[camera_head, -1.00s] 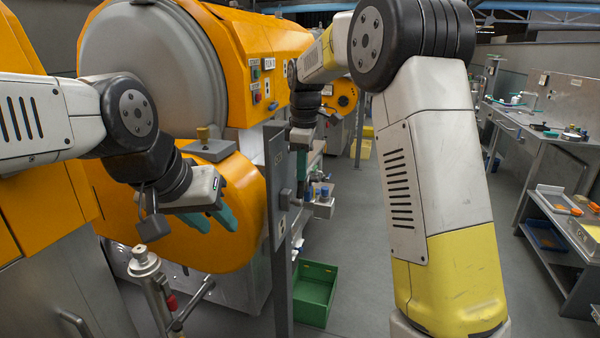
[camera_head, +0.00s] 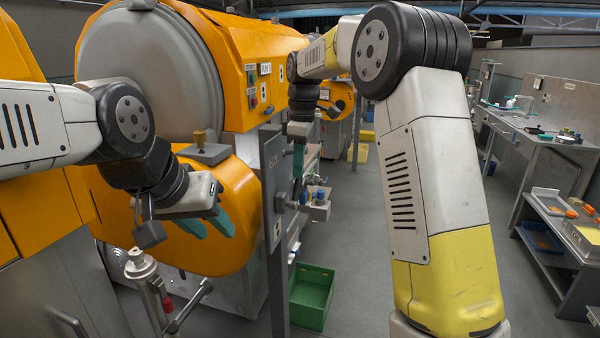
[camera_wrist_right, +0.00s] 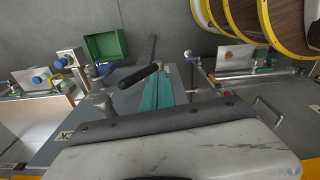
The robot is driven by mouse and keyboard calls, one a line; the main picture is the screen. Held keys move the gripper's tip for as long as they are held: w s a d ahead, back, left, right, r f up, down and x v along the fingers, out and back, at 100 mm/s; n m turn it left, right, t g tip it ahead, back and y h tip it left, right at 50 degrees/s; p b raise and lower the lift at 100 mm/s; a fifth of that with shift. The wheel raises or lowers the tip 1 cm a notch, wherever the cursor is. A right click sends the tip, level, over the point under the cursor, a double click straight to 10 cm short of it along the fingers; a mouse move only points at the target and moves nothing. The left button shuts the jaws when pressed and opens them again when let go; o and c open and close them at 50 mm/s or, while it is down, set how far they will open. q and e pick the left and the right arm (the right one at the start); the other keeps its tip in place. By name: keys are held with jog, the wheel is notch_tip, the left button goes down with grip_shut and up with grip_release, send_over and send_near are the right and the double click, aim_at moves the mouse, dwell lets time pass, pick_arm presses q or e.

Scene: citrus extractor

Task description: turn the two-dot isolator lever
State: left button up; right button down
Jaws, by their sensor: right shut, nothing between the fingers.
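A narrow grey upright panel (camera_head: 272,185) stands in the middle of the head view. A small grey lever part (camera_head: 281,201) sticks out of its right side, above a pale marked plate (camera_head: 277,231); its dots are too small to count. My right gripper (camera_head: 298,162) is shut and empty, pointing down just right of the panel, above the lever part. In the right wrist view its teal fingers (camera_wrist_right: 158,93) are together beside a dark bar-like handle (camera_wrist_right: 139,77); I cannot tell whether they touch. My left gripper (camera_head: 208,226) is open and empty, left of the panel.
A big orange machine (camera_head: 262,45) fills the left and back. A green crate (camera_head: 312,295) sits on the floor beyond the panel. A metal post with a red part (camera_head: 155,290) stands at lower left. A bench (camera_head: 540,140) is at right, with open floor before it.

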notch_tip(320, 180, up, 8)
jog(key=w, duration=0.2)
jog(key=shift+s+d+t+y, duration=1.3)
jog(key=shift+s+d+t, duration=0.55)
jog(key=shift+s, duration=1.2)
send_near(297, 181)
notch_tip(297, 181, down, 5)
jog(key=a, duration=0.2)
jog(key=shift+w+d+f+t, duration=0.15)
jog(key=shift+w+t, duration=0.1)
jog(key=shift+w, duration=0.65)
